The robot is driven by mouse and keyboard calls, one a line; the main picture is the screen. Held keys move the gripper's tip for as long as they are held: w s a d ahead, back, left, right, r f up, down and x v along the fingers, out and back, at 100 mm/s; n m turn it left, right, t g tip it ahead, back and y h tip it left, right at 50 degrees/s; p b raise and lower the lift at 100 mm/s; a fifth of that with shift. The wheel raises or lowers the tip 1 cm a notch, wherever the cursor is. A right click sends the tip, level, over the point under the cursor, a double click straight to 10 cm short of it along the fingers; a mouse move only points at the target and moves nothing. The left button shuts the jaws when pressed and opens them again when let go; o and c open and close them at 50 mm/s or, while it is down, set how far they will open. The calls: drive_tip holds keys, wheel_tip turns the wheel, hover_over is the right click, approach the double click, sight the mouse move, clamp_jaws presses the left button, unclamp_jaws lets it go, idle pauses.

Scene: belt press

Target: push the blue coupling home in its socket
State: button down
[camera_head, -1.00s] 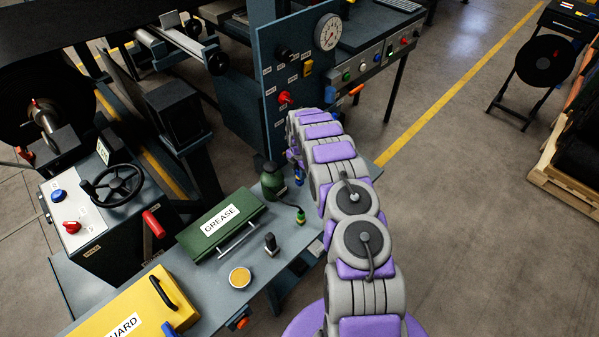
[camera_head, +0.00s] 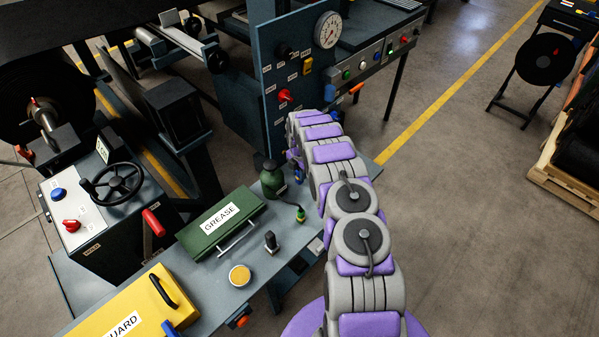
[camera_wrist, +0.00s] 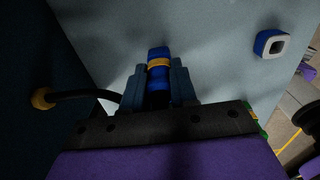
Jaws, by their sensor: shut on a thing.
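The blue coupling (camera_wrist: 159,76) with a yellow band shows in the wrist view, between the two dark fingers of my gripper (camera_wrist: 158,85). My gripper is shut on it. The coupling's far end lies against or close to a pale grey surface; I cannot tell whether it touches. No socket can be made out around that end. In the head view my arm hides most of the gripper, and only a small blue patch shows beside the arm's far end.
A blue-and-white square fitting (camera_wrist: 270,44) sits on the grey surface at right. A black hose with a yellow end (camera_wrist: 43,98) is at left. In the head view, a green grease box (camera_head: 222,222), a green bottle (camera_head: 272,180) and a gauge panel (camera_head: 265,75) stand near my arm.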

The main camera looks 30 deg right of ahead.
drive_tip(key=shift+f, duration=0.2)
drive_tip(key=c, duration=0.8)
unclamp_jaws()
drive_tip(key=shift+r, duration=0.2)
drive_tip(key=shift+r+p, duration=1.4)
drive_tip(key=shift+r, duration=1.95)
